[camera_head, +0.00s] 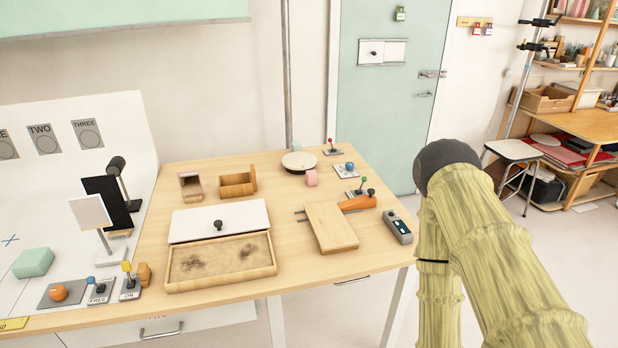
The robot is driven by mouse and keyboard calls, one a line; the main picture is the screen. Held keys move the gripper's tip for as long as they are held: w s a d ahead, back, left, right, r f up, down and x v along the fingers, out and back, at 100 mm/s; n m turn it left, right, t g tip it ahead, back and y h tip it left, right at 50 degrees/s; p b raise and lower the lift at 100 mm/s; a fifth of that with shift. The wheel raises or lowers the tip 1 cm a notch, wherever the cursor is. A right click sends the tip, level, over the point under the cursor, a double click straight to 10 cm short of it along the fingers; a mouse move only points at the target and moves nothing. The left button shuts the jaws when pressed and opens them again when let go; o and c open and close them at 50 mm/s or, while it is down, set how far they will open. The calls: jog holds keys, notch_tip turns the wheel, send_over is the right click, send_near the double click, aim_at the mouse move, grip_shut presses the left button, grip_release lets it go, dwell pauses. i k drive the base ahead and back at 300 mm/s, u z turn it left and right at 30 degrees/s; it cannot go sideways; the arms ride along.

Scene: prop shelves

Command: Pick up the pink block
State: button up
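A small pink block (312,178) stands on the wooden table (290,270), toward its back. It is just in front of and right of a round pale disc (299,162). A small wooden box (190,187) further left also shows some pink at its top; I cannot tell what that is. My arm, in a yellow-green cover, rises at the right of the view, beyond the table's right edge. My gripper is not in view.
A tray with a white sliding lid (219,220), a wooden board (331,227) and a dark handheld device (398,228) lie toward the front. An open wooden box (237,185) and small lever switches (362,190) stand near the block. A stool (513,153) is at the right.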

aim_at(312, 179)
jog(key=u, duration=0.35)
jog(key=i, duration=1.05)
jog(key=u, duration=0.25)
